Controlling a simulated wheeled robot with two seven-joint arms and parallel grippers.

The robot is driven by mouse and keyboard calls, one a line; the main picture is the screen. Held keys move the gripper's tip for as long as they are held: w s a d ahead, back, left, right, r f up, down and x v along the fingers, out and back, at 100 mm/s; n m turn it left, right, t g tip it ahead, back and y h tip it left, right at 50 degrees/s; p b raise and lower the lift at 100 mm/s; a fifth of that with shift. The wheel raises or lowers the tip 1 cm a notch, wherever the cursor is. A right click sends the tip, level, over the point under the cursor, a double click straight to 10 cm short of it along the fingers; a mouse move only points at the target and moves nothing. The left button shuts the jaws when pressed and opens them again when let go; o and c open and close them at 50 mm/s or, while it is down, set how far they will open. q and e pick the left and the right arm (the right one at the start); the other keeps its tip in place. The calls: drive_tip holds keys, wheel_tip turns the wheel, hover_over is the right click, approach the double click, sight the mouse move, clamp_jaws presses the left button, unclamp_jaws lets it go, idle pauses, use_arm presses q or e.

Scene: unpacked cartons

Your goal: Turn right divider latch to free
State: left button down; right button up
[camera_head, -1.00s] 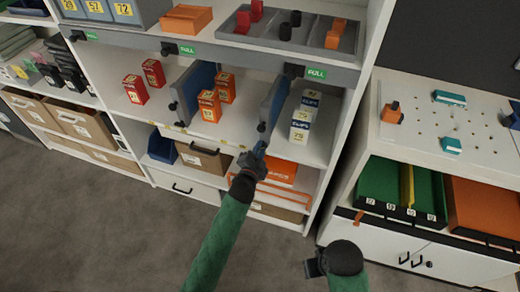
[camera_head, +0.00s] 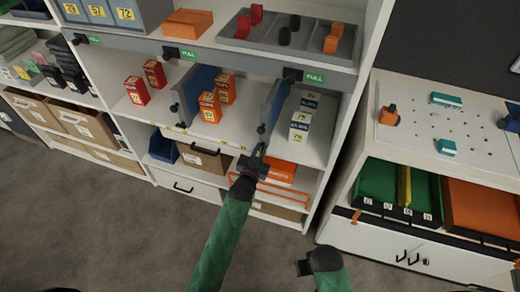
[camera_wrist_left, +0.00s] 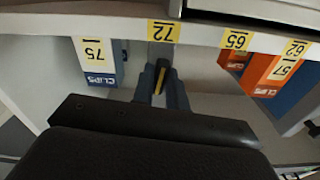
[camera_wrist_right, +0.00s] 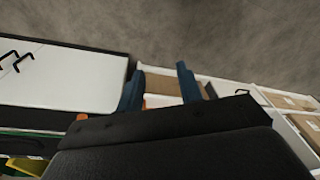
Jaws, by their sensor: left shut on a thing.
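The right divider (camera_head: 273,108) is a blue-grey upright panel on the middle shelf, between the orange cartons and the white cartons. Its dark latch (camera_head: 261,129) is at the front edge near the shelf lip. My left gripper (camera_head: 260,150) is at the front end of this divider, fingers pointing at the shelf. In the left wrist view its blue fingers (camera_wrist_left: 162,82) are shut on a narrow dark piece with a yellow strip, seemingly the latch; the fingers hide most of it. My right gripper (camera_head: 304,267) is low, away from the shelf; its fingers (camera_wrist_right: 160,88) are apart and empty.
White cartons (camera_head: 300,120) stand right of the divider, orange cartons (camera_head: 210,107) left of it. The left divider (camera_head: 195,88) has its own dark latch (camera_head: 174,107). A pegboard bench (camera_head: 450,115) stands right.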

use_arm(q)
drive_tip(key=shift+n, duration=0.9)
use_arm(e)
drive_tip(key=shift+w+f, duration=0.1)
drive_tip(key=shift+f, duration=0.9)
use_arm(q)
drive_tip(key=c, duration=1.4)
unclamp_jaws()
drive_tip(key=shift+s, duration=0.1)
